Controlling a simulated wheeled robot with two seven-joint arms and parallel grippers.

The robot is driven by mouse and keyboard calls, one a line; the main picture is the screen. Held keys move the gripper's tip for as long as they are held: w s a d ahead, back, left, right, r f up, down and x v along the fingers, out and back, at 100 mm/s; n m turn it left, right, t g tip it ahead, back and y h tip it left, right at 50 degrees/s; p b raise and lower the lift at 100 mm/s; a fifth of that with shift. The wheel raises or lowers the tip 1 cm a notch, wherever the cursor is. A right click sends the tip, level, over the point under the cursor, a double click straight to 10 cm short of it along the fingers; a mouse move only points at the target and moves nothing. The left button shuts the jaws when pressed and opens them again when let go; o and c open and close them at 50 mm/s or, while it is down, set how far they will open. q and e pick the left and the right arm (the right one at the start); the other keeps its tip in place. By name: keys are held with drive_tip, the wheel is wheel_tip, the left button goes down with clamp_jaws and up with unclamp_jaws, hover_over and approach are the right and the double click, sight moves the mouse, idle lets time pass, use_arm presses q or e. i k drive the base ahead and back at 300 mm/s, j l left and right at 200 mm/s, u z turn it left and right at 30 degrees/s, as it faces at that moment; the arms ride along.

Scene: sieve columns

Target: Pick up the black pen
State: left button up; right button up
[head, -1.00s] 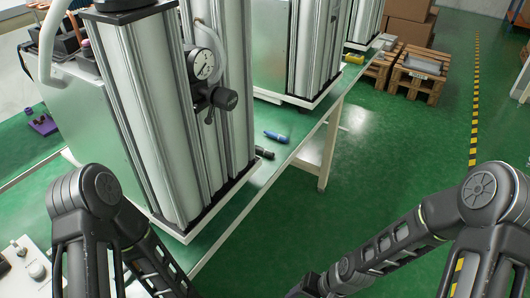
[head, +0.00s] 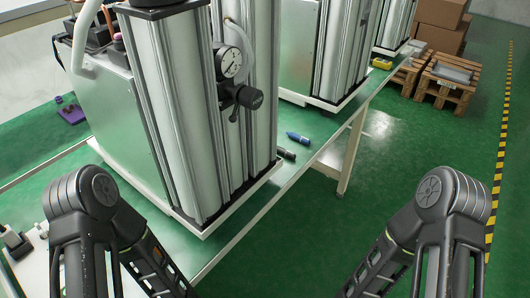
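A dark, pen-like object (head: 287,154), which looks like the black pen, lies on the green table top (head: 306,155). It is close to the right foot of the nearest sieve column (head: 205,120), and its left end is partly hidden by that column. A blue pen-like object (head: 298,138) lies just behind it. Both of my arms reach down at the lower left and lower right, and their grippers are below the picture's edge.
The tall column carries a pressure gauge (head: 229,62) with a black knob. A second column (head: 300,50) stands behind. A yellow item (head: 382,64) lies farther back on the table. Pallets (head: 443,85) with boxes stand beyond. The green floor at the right is open.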

sight(290, 156)
drive_tip(key=i+l+u, duration=0.1)
drive_tip(key=l+u, duration=0.25)
drive_tip(key=i+l+u, duration=0.1)
drive_tip(key=u, duration=0.25)
drive_tip(key=l+u, duration=0.5)
drive_tip(key=l, duration=0.6)
drive_tip(key=l+u, duration=0.2)
drive_tip(key=l, duration=0.5)
drive_tip(key=l+u, duration=0.15)
drive_tip(key=l, duration=0.6)
drive_tip(key=k+l+u, duration=0.15)
drive_tip(key=l, duration=0.55)
drive_tip(key=k+l, duration=0.1)
drive_tip(key=l, duration=1.2)
drive_tip(key=k+l, duration=0.15)
drive_tip(key=l, duration=0.5)
